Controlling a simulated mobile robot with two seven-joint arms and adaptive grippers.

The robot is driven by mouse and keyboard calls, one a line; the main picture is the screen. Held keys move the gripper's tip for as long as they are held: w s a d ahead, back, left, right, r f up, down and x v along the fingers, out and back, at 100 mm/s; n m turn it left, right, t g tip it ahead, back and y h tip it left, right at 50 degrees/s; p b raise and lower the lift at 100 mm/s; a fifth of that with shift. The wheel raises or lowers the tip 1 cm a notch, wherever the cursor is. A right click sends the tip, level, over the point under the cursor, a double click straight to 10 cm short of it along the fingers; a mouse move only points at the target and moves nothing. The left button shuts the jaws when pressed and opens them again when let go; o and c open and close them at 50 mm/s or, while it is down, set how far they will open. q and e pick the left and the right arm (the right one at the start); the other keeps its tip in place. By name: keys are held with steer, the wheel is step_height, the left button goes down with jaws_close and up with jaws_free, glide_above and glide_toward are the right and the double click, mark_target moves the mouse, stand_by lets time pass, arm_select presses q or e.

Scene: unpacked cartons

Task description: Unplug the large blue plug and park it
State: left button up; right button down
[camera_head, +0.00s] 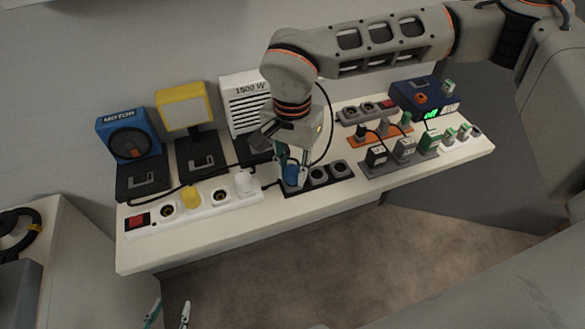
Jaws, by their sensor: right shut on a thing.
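The large blue plug (291,176) is at the left end of a dark socket block (338,181), whose other sockets show to its right. I cannot tell whether its pins sit in the block. My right gripper (291,167) reaches down from above and is shut on the blue plug; its fingers hide part of it. My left gripper (168,314) shows only its fingertips at the bottom edge, apart and empty, in front of the table.
A white power strip (180,217) with a yellow plug (190,197) and a white plug (246,184) lies left. Behind stand a blue motor (128,137), yellow lamp (184,108) and white heater (245,100). Grey (397,165) and orange (378,134) strips with several plugs crowd the right.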

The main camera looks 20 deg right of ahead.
steer(key=shift+f, duration=0.25)
stand_by(0.4)
steer(key=c, duration=1.7)
jaws_free()
